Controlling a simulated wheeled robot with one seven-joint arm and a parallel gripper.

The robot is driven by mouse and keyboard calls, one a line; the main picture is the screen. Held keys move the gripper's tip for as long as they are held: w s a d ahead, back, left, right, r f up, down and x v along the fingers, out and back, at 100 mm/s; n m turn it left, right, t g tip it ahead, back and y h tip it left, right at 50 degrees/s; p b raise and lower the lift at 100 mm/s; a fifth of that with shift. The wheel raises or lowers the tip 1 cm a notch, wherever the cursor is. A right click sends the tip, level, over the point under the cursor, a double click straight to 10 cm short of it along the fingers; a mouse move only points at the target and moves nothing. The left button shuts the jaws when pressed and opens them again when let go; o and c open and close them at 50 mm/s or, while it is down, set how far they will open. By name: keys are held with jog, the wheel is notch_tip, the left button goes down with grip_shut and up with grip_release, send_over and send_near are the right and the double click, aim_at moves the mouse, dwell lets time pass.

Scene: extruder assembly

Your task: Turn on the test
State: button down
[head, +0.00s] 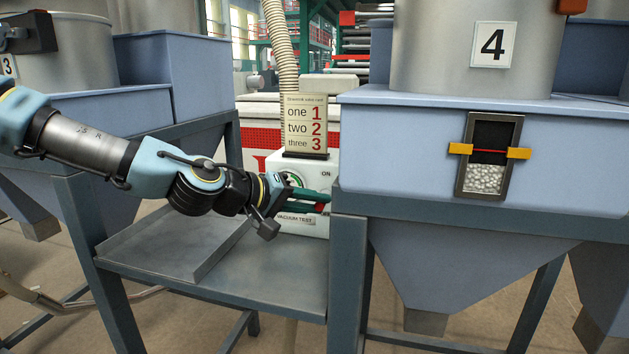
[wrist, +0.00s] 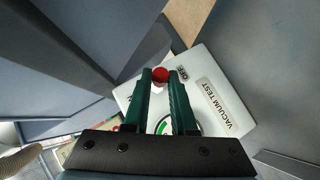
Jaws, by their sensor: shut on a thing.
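The white vacuum test box (head: 312,225) stands between the two hopper units, with a VACUUM TEST label on its lower front and ON at its upper right. It also shows in the wrist view (wrist: 203,62), where OFF is printed beside a red knob (wrist: 161,75). My gripper (head: 322,201) reaches across from the left. In the wrist view its dark green fingers (wrist: 160,76) are shut on the red knob at their tips. The knob is close to the OFF print. The green-and-white dial on the box is partly hidden by my fingers.
A card with numbers one to three (head: 305,125) stands on the box, with a ribbed hose (head: 280,45) behind it. Hopper 4 (head: 450,150) is close on the right of my fingers. A grey metal tray (head: 270,275) lies below my arm.

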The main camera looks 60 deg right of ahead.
jog(key=r+y+p, duration=0.1)
jog(key=p, duration=0.1)
jog(key=n+y+p, duration=0.1)
jog(key=r+p, duration=0.1)
jog(key=p, duration=0.1)
jog(key=shift+w+d+r+y+p, duration=0.1)
jog(key=shift+d+r+y+p, duration=0.15)
jog(key=shift+r+y+p, duration=0.15)
jog(key=y+p, duration=0.1)
jog(key=n+p, duration=0.1)
jog(key=p, duration=0.1)
jog(key=shift+w+d+r+g+y, duration=0.1)
jog(key=shift+d+g+y, duration=0.2)
jog(key=shift+y, duration=0.1)
jog(key=c, duration=0.7)
grip_release()
jog(key=shift+c, duration=0.2)
jog(key=shift+w+a, duration=0.1)
jog(key=b, duration=0.3)
send_near(316, 186)
jog(key=shift+s+a+r, duration=0.35)
jog(key=shift+a+r, duration=0.05)
jog(key=shift+a, duration=0.3)
jog(key=shift+s+a+r, duration=0.35)
jog(key=shift+a+r, duration=0.05)
jog(key=shift+a, duration=0.3)
jog(key=shift+s+a+r, duration=0.4)
jog(key=shift+a, duration=0.3)
